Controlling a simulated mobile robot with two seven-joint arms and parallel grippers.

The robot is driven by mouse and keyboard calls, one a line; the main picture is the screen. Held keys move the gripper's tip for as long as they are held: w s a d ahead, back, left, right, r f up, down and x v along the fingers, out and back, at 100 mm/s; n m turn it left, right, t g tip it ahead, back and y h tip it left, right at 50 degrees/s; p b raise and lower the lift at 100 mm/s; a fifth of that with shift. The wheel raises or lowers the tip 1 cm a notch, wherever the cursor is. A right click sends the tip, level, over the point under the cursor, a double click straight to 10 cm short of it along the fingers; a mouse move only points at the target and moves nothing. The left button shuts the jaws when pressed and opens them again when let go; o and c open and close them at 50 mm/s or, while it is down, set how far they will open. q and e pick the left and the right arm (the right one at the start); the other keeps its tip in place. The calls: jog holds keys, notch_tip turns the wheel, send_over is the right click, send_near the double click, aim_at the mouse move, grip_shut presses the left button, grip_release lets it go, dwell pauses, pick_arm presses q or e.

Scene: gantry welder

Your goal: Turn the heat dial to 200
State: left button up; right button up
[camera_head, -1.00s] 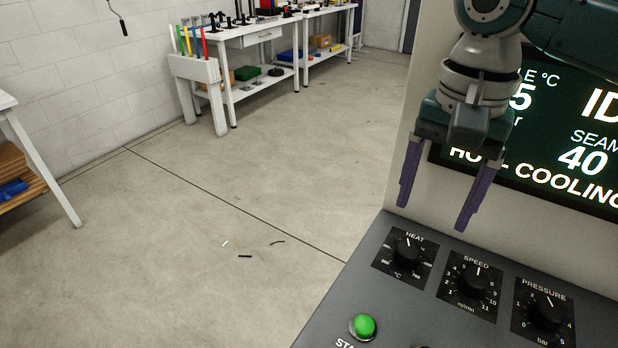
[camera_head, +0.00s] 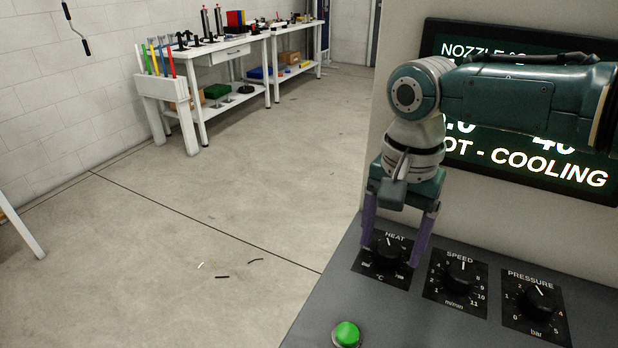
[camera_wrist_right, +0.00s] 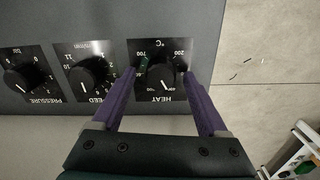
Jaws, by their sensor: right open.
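The black heat dial (camera_head: 388,252) sits on its square scale plate at the left end of the grey panel. In the right wrist view the heat dial (camera_wrist_right: 160,77) lies between the fingertips, with its white pointer line toward the lower side of the plate. My right gripper (camera_head: 391,255) is open, pointing down, with one purple finger on each side of the dial. In the right wrist view the open right gripper (camera_wrist_right: 162,76) straddles the dial; I cannot tell whether a finger touches it. My left gripper is not in view.
The speed dial (camera_head: 460,276) and pressure dial (camera_head: 537,301) sit to the right on the panel. A green start button (camera_head: 346,334) is in front. A dark display (camera_head: 560,172) stands behind my arm. Floor to the left is mostly clear; a white workbench (camera_head: 240,62) stands far back.

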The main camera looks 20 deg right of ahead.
jog(key=shift+c, duration=0.3)
grip_shut()
dwell(0.3)
